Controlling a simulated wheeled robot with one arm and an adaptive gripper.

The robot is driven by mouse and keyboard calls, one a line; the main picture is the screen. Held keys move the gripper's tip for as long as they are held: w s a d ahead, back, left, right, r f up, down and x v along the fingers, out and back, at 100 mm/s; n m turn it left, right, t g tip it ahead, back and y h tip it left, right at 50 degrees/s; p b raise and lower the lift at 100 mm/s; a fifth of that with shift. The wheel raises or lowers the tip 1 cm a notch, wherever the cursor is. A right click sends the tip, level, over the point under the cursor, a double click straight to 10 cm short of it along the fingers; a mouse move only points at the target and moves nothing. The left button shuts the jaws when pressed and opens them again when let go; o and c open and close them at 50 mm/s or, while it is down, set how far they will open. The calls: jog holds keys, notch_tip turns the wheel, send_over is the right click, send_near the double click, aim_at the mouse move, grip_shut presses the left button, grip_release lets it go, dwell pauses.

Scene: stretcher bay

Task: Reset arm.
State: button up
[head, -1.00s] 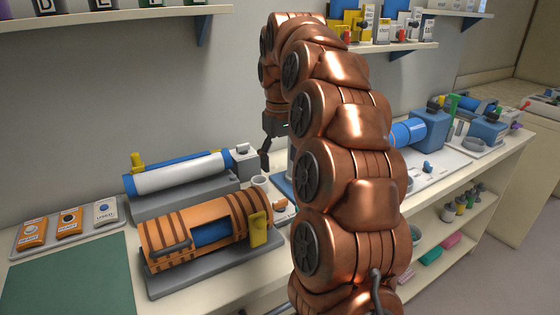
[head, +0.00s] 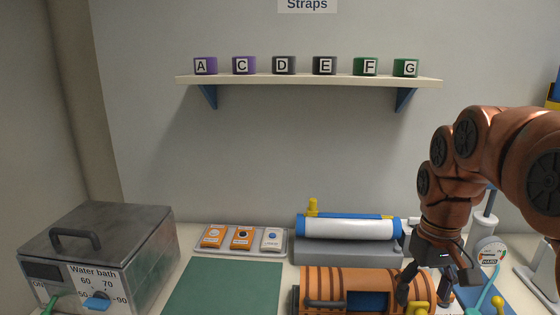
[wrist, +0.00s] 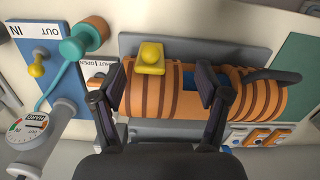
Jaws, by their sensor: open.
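My copper-coloured arm comes in from the right in the head view. My gripper (head: 432,285) points down over the right end of an orange cylinder with brown bands (head: 325,284) on a grey base. From these views I cannot tell whether a finger touches the cylinder.
A water bath (head: 105,255) stands at the left, by a green mat (head: 222,287). A tray (head: 200,247) of small packets and a white-and-blue roll (head: 345,228) lie behind. A shelf (head: 310,80) holds lettered blocks. A gauge (head: 490,252) stands right of my gripper.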

jog(key=s+a+f+p, duration=0.1)
jog(key=s+a+f, duration=0.1)
jog(key=s+a, duration=0.3)
jog(key=s, duration=0.4)
jog(key=shift+s+f+g, duration=0.25)
jog(key=shift+f+g, duration=0.05)
jog(key=shift+m+g, duration=0.3)
jog(key=s+a+f, duration=0.1)
jog(key=s, duration=0.2)
jog(key=s+a+f+p, duration=0.1)
jog(key=s+f, duration=0.1)
jog(key=s, duration=0.2)
jog(key=s+a+f+p, duration=0.1)
jog(key=s+f, duration=0.1)
jog(key=s, duration=0.2)
jog(key=shift+s, duration=0.25)
